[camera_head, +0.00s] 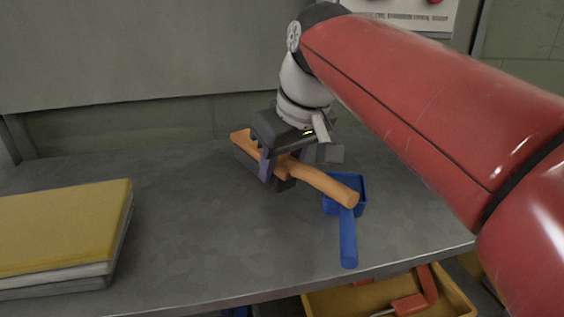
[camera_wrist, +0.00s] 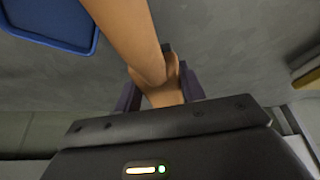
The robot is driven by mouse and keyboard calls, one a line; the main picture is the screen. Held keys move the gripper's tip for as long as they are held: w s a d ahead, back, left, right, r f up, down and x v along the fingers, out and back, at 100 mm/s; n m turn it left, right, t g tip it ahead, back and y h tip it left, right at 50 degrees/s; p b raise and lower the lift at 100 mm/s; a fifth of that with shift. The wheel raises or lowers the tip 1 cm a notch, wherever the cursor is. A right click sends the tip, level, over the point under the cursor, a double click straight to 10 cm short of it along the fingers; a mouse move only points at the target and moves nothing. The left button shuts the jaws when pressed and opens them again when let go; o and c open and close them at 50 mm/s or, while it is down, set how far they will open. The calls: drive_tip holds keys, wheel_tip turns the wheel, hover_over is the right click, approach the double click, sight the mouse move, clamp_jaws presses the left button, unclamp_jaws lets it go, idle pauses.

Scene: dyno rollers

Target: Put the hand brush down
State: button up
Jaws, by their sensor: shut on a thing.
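The hand brush (camera_head: 325,185) has an orange-brown wooden back and handle with dark bristles below. My gripper (camera_head: 276,172) is shut on it near the middle, where the handle meets the head. The brush's handle points to the lower right in the head view. In the wrist view the wooden brush (camera_wrist: 128,38) runs between the fingers of my gripper (camera_wrist: 162,88). The bristles are close to the grey worktop (camera_head: 205,225); I cannot tell whether they touch it.
A blue dustpan (camera_head: 348,235) lies on the worktop just beyond the brush handle and shows in the wrist view (camera_wrist: 52,20). A yellow-covered stack of books (camera_head: 65,225) sits at left. Below the front edge is a yellow bin (camera_head: 335,300) with red-handled items. The worktop's middle is clear.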

drive_tip(key=shift+f, duration=0.15)
drive_tip(key=o, duration=1.1)
drive_tip(key=p+v, duration=0.2)
drive_tip(key=v, duration=1)
